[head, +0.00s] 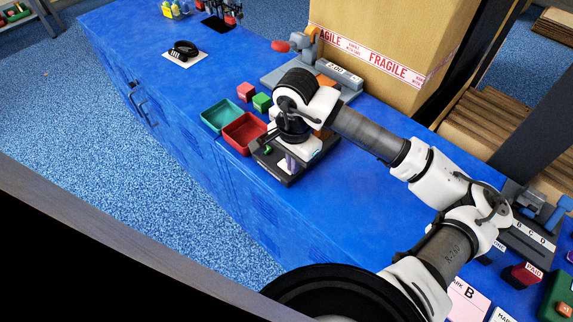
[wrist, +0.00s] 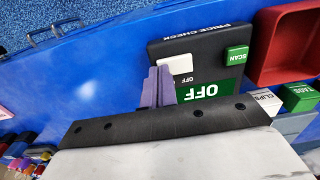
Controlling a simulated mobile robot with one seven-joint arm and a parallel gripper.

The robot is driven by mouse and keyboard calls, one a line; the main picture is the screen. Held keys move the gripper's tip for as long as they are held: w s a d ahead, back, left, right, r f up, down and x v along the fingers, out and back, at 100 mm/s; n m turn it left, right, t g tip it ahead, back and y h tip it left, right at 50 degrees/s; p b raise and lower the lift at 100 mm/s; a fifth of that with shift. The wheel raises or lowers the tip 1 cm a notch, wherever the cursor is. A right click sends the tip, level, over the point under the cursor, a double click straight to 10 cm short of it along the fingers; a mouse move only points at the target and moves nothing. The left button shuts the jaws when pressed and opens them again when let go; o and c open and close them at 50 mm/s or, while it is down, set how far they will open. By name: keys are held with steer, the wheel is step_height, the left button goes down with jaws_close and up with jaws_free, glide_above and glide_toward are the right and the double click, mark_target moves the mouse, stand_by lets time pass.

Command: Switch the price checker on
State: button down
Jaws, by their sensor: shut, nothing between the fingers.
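The price checker (wrist: 205,45) is a dark box lettered "PRICE CHECK". In the head view the price checker (head: 268,163) lies on the blue counter, partly hidden under my arm. My gripper (wrist: 158,70) has its purple fingers shut and empty, just left of the white switch in the wrist view. I cannot tell whether they touch it. The gripper (head: 291,166) also shows in the head view.
A red tray (head: 243,143) and a teal tray (head: 222,105) sit beside the checker, with a red block (head: 246,90) and a green block (head: 262,102) behind. A large carton (head: 390,35) and a scale reading 2.00 (head: 345,72) stand further back. The blue counter (head: 150,70) is fairly clear to the left.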

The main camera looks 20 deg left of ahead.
steer(key=shift+r+p, duration=1.05)
steer(key=shift+r, duration=2.45)
